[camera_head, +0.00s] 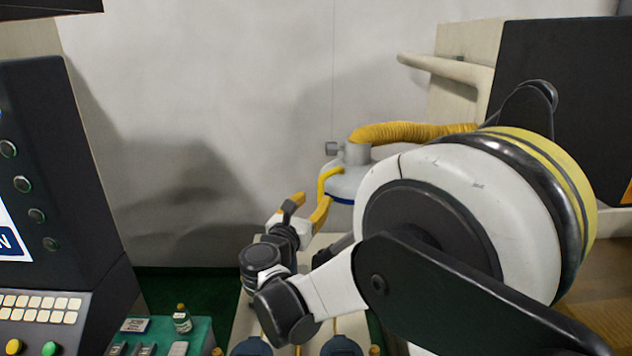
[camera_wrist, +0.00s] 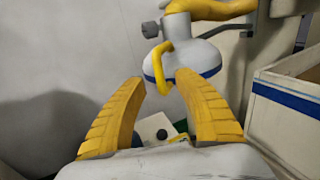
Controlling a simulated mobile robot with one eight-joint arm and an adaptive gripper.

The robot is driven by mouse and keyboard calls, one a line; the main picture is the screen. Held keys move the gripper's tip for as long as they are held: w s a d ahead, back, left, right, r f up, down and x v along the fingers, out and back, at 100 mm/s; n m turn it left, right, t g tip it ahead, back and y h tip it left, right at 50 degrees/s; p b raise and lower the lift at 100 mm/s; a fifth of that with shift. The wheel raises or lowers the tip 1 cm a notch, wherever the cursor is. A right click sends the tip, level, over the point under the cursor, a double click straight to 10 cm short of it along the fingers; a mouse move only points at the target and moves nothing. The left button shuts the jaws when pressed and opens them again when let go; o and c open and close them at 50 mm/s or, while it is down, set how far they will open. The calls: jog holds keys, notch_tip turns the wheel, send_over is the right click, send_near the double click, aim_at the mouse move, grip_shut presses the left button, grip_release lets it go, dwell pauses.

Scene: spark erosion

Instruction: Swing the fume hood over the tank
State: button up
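The fume hood (camera_head: 350,182) is a pale grey dome with a blue rim and a yellow loop handle (camera_head: 323,181). It hangs behind my arm in the head view, which hides part of it. In the wrist view the hood (camera_wrist: 200,58) and its handle (camera_wrist: 157,68) are just beyond my fingertips. My gripper (camera_wrist: 163,82) is open, with its two yellow fingers apart and nothing between them. In the head view my gripper (camera_head: 308,203) is left of and below the hood. A cream, blue-striped box (camera_wrist: 284,105) at the right may be the tank; I cannot tell.
A yellow ribbed hose (camera_head: 415,132) runs right from the hood top. A dark control console (camera_head: 60,180) stands at the left. The grey wall (camera_head: 200,90) behind is bare.

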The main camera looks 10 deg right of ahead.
aim_at(320, 190)
jog(key=p+x, duration=0.1)
jog(key=x, duration=0.6)
jog(key=shift+w, duration=0.25)
jog(key=shift+s, duration=0.1)
grip_shut()
